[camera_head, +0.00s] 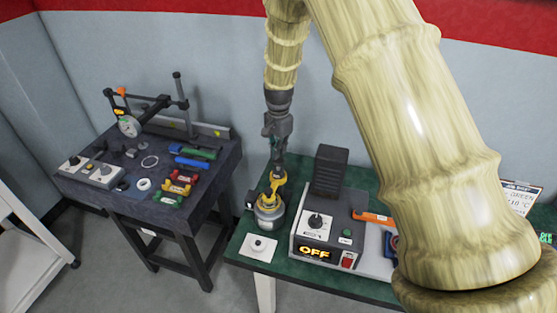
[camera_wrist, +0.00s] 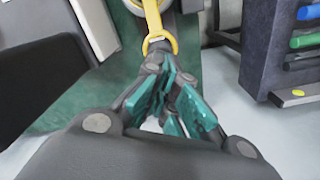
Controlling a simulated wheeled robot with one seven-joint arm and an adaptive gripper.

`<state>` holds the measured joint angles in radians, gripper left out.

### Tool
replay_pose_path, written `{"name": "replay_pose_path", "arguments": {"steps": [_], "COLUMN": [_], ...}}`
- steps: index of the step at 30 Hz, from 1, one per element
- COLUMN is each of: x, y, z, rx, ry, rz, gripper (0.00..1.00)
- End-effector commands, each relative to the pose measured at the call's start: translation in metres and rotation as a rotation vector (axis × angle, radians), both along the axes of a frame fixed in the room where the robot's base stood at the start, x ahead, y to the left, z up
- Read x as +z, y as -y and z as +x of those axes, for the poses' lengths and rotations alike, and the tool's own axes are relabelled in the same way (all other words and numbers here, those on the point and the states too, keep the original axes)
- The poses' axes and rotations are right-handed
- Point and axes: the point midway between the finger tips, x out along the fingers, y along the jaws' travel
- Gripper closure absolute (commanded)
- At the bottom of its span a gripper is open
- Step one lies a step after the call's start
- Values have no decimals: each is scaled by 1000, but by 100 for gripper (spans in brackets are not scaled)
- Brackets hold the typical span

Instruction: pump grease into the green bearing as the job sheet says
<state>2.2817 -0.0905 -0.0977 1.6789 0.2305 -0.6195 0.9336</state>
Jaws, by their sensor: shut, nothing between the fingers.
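My gripper (camera_head: 277,158) points down over the green-topped table, just above a grey round pot with a yellow handle (camera_head: 270,196). In the wrist view my gripper (camera_wrist: 158,62) has its teal-padded fingers closed together at the tips, beside the ring end of the yellow handle (camera_wrist: 159,43). I cannot tell whether they touch it. The job sheet (camera_head: 521,195) stands at the right; its readable text includes "GREEN" and a figure in °C. My arm covers part of the table, and I cannot make out the green bearing.
A control unit (camera_head: 318,237) showing "OFF" stands right of the pot, with a dark upright block (camera_head: 330,170) behind. A white plate with a knob (camera_head: 259,247) lies in front of the pot. A dark bench (camera_head: 215,165) with coloured tools stands to the left, across a floor gap.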

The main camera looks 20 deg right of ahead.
Motion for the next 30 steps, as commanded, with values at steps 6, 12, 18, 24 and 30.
{"name": "replay_pose_path", "arguments": {"steps": [6,12,18,24,30], "x": [-6,-12,-18,-24,-30], "y": [0,0,0,0,0], "z": [0,0,0,0,0], "rx": [0,0,0,0,0], "ry": [0,0,0,-1,-1], "rz": [0,0,0,0,0], "gripper": [100,100,100,100,100]}}
